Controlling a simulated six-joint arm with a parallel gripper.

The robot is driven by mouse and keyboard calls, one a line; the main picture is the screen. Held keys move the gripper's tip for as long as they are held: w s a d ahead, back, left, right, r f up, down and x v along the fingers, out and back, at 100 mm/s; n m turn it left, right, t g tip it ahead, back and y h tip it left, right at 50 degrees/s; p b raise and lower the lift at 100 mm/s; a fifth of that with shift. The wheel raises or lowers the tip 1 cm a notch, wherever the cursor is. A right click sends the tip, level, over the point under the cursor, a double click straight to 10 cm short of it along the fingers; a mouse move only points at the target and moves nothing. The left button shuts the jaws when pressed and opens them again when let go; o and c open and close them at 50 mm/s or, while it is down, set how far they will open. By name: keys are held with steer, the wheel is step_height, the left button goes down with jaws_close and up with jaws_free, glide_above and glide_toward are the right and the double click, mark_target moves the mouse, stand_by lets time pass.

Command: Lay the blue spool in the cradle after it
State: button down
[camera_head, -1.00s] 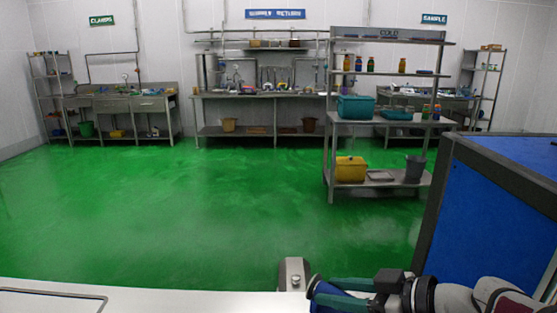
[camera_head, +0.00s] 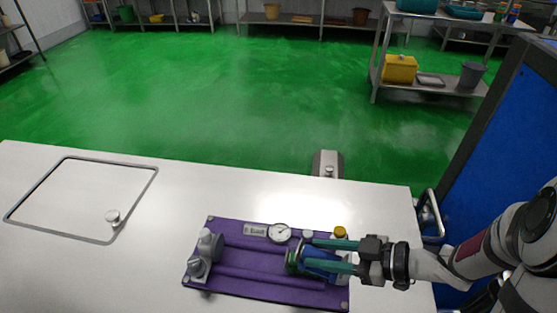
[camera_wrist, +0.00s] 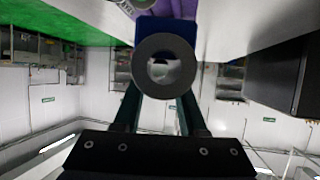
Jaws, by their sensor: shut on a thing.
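The blue spool (camera_head: 320,264) lies between the teal fingers of my gripper (camera_head: 308,254), at the right end of a purple fixture board (camera_head: 255,272) in the head view. A green edge shows at the spool's left end. In the wrist view the spool (camera_wrist: 165,42) shows a grey ring end with a hole. Grey blocks (camera_head: 205,250) stand at the board's left end, and the board carries rails. I cannot tell which part is the cradle, or whether the spool touches the board, as my fingers partly hide it.
A round dial gauge (camera_head: 279,232) sits at the board's back edge, with a yellow-topped knob (camera_head: 340,232) to its right. The white table (camera_head: 110,260) is clear to the left, apart from a framed panel with a knob (camera_head: 112,217). A blue-sided cabinet (camera_head: 505,130) stands right.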

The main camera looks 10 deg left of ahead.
steer(key=s+a+f+n+g, duration=0.3)
steer(key=s+a, duration=0.1)
steer(key=s, duration=0.1)
glide_above(250, 305)
steer(key=s, duration=0.2)
steer(key=f, duration=1)
steer(key=shift+d+f, duration=0.3)
steer(key=shift+f, duration=0.1)
steer(key=shift+c, duration=2.3)
jaws_free()
steer(key=shift+d+r, duration=0.1)
steer(key=shift+o, duration=0.4)
steer(key=v, duration=1.1)
steer(key=shift+w+d, duration=0.15)
steer(key=shift+d, duration=0.3)
